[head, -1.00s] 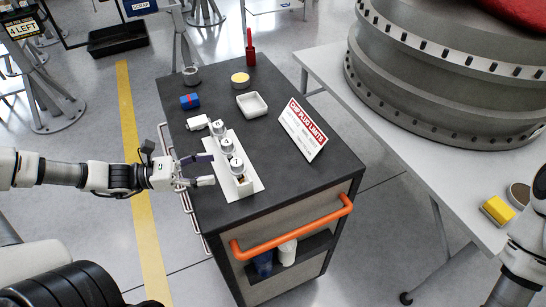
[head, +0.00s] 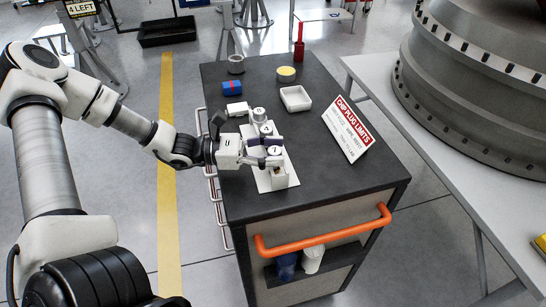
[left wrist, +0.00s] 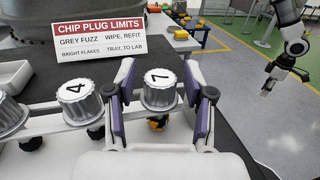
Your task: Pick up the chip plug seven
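Chip plug seven (left wrist: 160,90) is a grey ribbed metal cap with a white top marked 7. It stands in the front place of a white rack (head: 284,183). It also shows in the head view (head: 274,151). My left gripper (head: 266,151) is at the rack; in the left wrist view its purple-padded fingers (left wrist: 159,104) stand either side of plug seven, with a gap on both sides. Plug four (left wrist: 77,100) is just left of the left finger. My right arm shows at the top right of the left wrist view, its gripper (left wrist: 268,91) small and unclear.
A sign headed Chip Plug Limits (head: 347,130) stands on the dark cart top (head: 330,183). A white tray (head: 295,99), a blue item (head: 232,88) and a yellow-topped round tin (head: 286,74) lie behind the rack. The cart's front right top is clear.

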